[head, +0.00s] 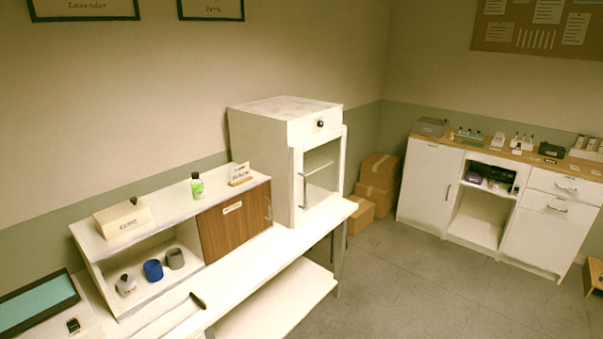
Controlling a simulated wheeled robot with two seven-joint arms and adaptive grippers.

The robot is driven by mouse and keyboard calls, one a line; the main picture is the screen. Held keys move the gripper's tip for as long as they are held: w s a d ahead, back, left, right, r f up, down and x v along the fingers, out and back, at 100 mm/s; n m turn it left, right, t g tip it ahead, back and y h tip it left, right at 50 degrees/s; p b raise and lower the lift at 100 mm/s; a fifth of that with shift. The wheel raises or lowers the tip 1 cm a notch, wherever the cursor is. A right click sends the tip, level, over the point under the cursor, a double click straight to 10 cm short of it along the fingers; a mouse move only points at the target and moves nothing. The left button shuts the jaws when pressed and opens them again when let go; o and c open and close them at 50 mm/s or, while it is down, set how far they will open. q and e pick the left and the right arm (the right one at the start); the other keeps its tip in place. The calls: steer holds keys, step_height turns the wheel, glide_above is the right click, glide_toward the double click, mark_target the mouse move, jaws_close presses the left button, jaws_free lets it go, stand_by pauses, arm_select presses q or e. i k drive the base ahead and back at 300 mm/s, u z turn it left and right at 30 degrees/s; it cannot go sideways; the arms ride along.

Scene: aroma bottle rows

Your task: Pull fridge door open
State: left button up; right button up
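The fridge (262,145) is a white box cabinet at the right end of the white bench, in the middle of the head view. Its door (340,160) has a pale frame around a clear pane, with a shelf visible behind. A thin vertical handle (303,190) is on the door's left side. The door sits at or close against the front; I cannot tell if it is slightly ajar. A round dark knob (320,124) is on the panel above the door. Neither of my grippers is in view.
A low white shelf unit (85,236) with a brown sliding panel (235,222) stands left of the fridge, bearing a green bottle (197,186). Cardboard boxes (376,183) stand on the floor behind right. Open grey floor (400,285) lies before a white cabinet (427,183).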

mark_target(298, 217)
steer(key=u, duration=0.25)
steer(key=i, duration=1.95)
steer(key=u, duration=0.3)
